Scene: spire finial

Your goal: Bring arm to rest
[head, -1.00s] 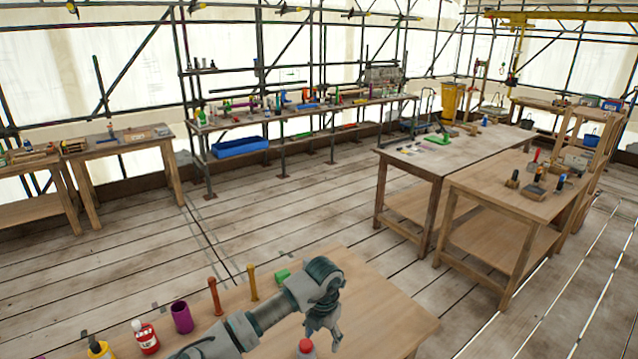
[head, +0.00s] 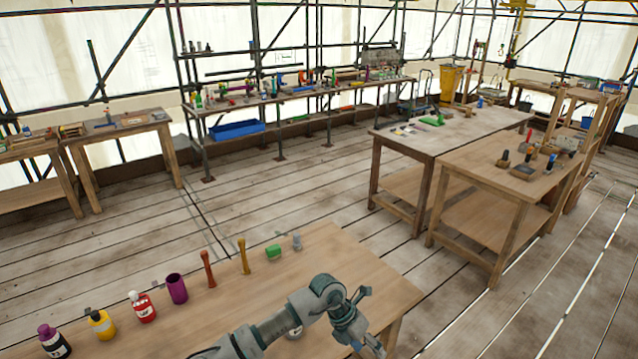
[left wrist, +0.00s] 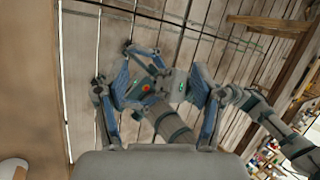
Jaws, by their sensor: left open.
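My left arm comes in from the bottom of the head view over the near wooden table (head: 235,310). My left gripper (head: 368,325) is open and empty, near the table's right end. In the left wrist view, the spread jaws of my left gripper (left wrist: 157,95) have nothing held between them. Dark and blue jointed parts show beyond them, over the plank floor.
A pale object is partly hidden by my arm. Open floor (head: 320,190) lies beyond.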

